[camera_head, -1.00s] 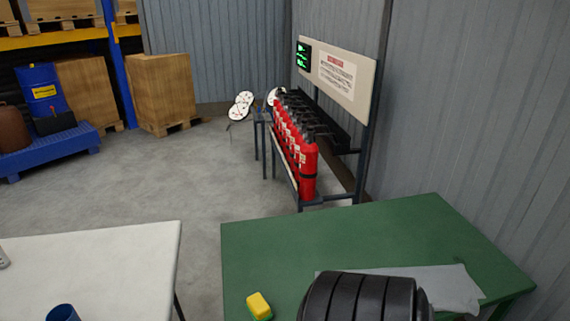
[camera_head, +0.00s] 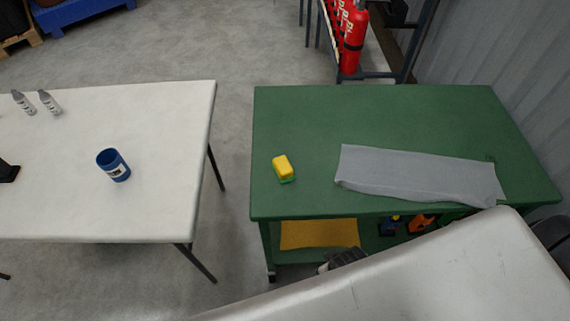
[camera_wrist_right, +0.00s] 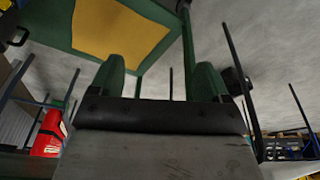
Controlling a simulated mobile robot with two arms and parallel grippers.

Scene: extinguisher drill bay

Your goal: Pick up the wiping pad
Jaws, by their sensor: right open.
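A small yellow block with a green underside, which looks like the wiping pad (camera_head: 284,167), lies on the left part of the green table (camera_head: 400,115) in the head view. Nothing touches it. My right gripper (camera_wrist_right: 157,72) shows in the right wrist view with its two fingers wide apart and nothing between them. The pad is not visible in that view. A silver part of my own body covers the bottom right of the head view. My left gripper is not in view.
A grey cloth (camera_head: 420,175) lies right of the pad. A yellow sheet (camera_head: 318,234) is on the shelf below. A white table (camera_head: 150,200) with a blue cup (camera_head: 114,165) and two grey bottles stands left, across a gap. Red extinguishers (camera_head: 352,40) stand behind.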

